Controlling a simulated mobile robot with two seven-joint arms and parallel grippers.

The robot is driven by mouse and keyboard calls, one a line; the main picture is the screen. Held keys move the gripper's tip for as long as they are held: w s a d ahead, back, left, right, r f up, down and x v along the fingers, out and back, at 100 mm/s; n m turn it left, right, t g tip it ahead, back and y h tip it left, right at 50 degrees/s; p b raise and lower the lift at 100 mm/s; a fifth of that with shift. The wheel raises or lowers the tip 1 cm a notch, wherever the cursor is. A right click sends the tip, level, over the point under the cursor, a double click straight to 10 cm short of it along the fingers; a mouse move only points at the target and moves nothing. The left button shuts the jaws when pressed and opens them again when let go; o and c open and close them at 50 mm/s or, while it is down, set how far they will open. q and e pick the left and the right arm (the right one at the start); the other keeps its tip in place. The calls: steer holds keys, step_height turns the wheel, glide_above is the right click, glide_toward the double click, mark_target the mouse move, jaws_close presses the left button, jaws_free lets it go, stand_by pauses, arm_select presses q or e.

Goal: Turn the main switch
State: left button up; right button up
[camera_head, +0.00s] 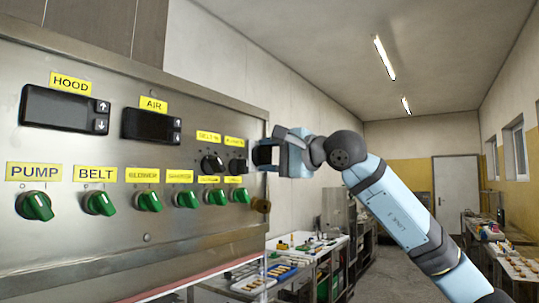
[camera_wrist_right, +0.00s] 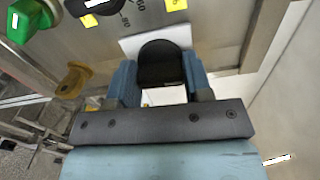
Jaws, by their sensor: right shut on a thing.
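The steel control panel (camera_head: 150,235) fills the left of the head view. My right gripper (camera_head: 268,156) is at its right edge, beside the upper row of black knobs. In the wrist view, the blue fingers of the right gripper (camera_wrist_right: 160,85) are shut on a black rounded switch handle (camera_wrist_right: 162,60), one finger on each side. A pale plate (camera_wrist_right: 130,46) shows behind the handle. I see no readable label naming it as the main switch. The handle's turn angle is hard to tell. My left gripper is not in view.
Several green knobs (camera_head: 100,203) line the panel's lower row. Two black dials (camera_head: 212,163) (camera_head: 237,166) sit above, close left of the gripper. A brass-coloured fitting (camera_head: 260,204) sticks out just below it. A workbench (camera_head: 300,268) stands behind; the aisle to the right is open.

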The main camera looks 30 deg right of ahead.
steer(key=shift+n, duration=0.3)
stand_by(0.4)
steer(key=o, duration=0.9)
steer(key=b+v, duration=0.2)
steer(key=v, duration=1.2)
steer(key=shift+w+f, duration=0.1)
